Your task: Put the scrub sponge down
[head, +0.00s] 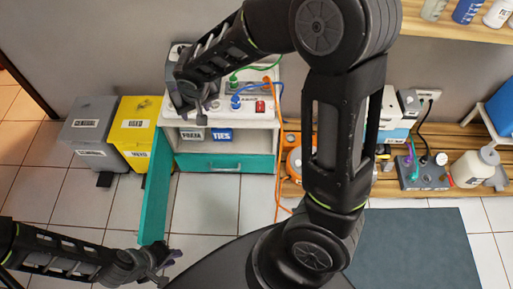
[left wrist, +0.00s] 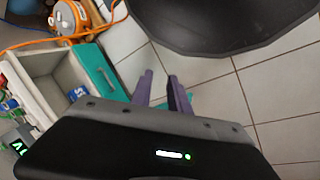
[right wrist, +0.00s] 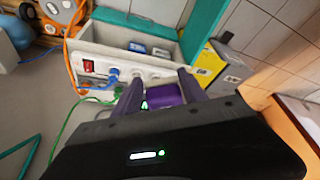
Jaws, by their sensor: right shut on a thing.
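The purple scrub sponge (right wrist: 165,95) sits between the fingers of my right gripper (right wrist: 162,90) in the right wrist view. In the head view my right gripper (head: 192,106) is over the left part of the white cabinet's top (head: 258,121), and I cannot make out the sponge there. I cannot tell whether the sponge touches the cabinet top. My left gripper (head: 168,262) is low at the bottom left of the head view. Its fingers stand apart and empty in the left wrist view (left wrist: 160,88).
The cabinet has an open teal door (head: 157,190), a teal drawer (head: 225,162) and small boxes (head: 219,135) inside. Cables and a red switch (head: 260,106) are on its top. A yellow bin (head: 135,128) and a grey bin (head: 90,124) stand left. A wooden bench (head: 400,185) stands right.

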